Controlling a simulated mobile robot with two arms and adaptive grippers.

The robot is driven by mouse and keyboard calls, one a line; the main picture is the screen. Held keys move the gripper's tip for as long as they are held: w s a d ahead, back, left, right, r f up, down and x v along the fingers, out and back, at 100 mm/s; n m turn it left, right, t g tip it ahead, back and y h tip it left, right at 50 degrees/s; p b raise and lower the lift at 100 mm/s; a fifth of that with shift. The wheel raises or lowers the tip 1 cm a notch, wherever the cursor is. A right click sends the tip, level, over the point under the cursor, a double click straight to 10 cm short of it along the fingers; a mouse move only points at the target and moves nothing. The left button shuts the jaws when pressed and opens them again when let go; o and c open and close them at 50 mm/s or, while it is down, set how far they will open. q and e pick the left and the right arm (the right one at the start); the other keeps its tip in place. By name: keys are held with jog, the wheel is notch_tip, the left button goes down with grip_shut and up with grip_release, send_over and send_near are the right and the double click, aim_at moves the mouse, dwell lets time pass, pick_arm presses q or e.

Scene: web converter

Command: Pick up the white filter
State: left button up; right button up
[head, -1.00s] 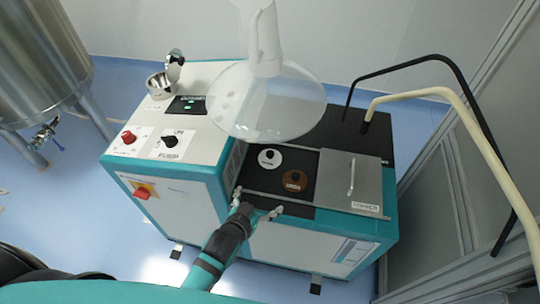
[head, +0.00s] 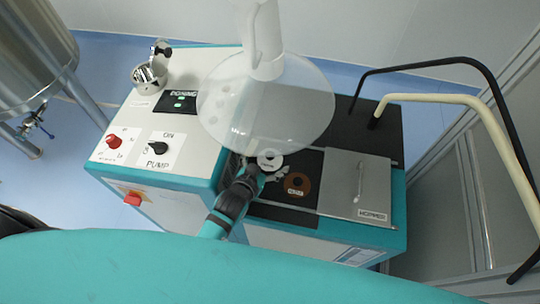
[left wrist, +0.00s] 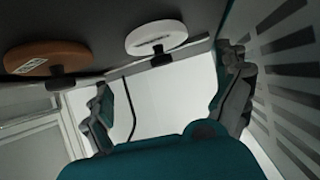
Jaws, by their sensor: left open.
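The white filter (head: 268,160) is a round white disc with a dark centre knob. It lies in the black recess on top of the machine, partly behind the clear funnel's lower edge. In the left wrist view the white filter (left wrist: 156,38) shows at the top, with its knob below it. A brown filter (head: 297,185) lies to its right and also shows in the left wrist view (left wrist: 46,58). My left gripper (head: 264,170) is open and empty, with its fingers close to the near side of the white filter. Its fingers (left wrist: 168,100) are spread in the left wrist view. My right gripper is not in view.
The large clear funnel (head: 310,105) hangs above the recess. A metal hopper lid (head: 350,185) lies right of the brown filter. A black bent pipe (head: 440,60) and a cream one (head: 450,100) rise at the right. The control panel (head: 150,135) is at the left.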

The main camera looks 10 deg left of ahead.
aim_at(270, 158)
pick_arm(q)
jog(key=x, duration=0.5)
jog(key=shift+w+a+f+p, duration=0.1)
jog(key=shift+a+f+p, duration=0.1)
jog(key=shift+p, duration=0.15)
jog(key=c, duration=1.7)
